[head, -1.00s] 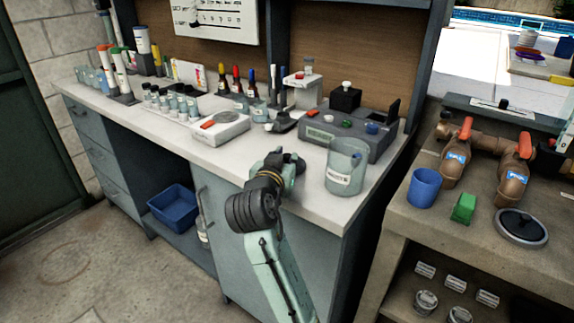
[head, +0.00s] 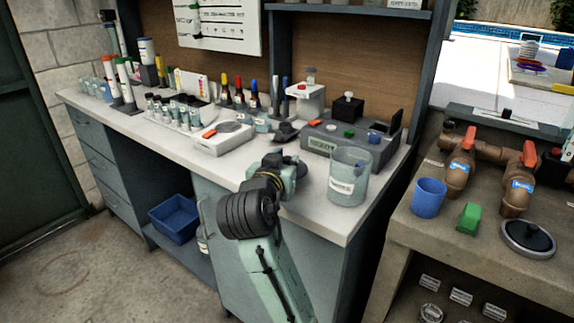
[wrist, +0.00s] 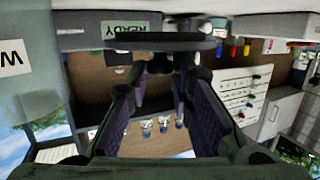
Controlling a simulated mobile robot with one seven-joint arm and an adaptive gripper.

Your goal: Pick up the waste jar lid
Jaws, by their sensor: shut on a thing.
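The waste jar (head: 349,178) is a clear, open-topped jar with a white label, standing near the front edge of the counter. In the wrist view its side (wrist: 30,75) fills the left edge. My gripper (head: 296,166) is just left of the jar, over the counter's front part. In the wrist view, my gripper (wrist: 162,66) has its fingers drawn together at the tips. The dark, flat lid (wrist: 165,42) shows edge-on at the fingertips, and my gripper is shut on it. The exact grip point is hard to see.
A grey instrument (head: 340,143) stands behind the jar, and a white scale (head: 222,138) is left of my gripper. Several bottles and vials line the counter's back. On the right bench are a blue cup (head: 428,198), a green block (head: 468,218) and a round black-knobbed cover (head: 527,238).

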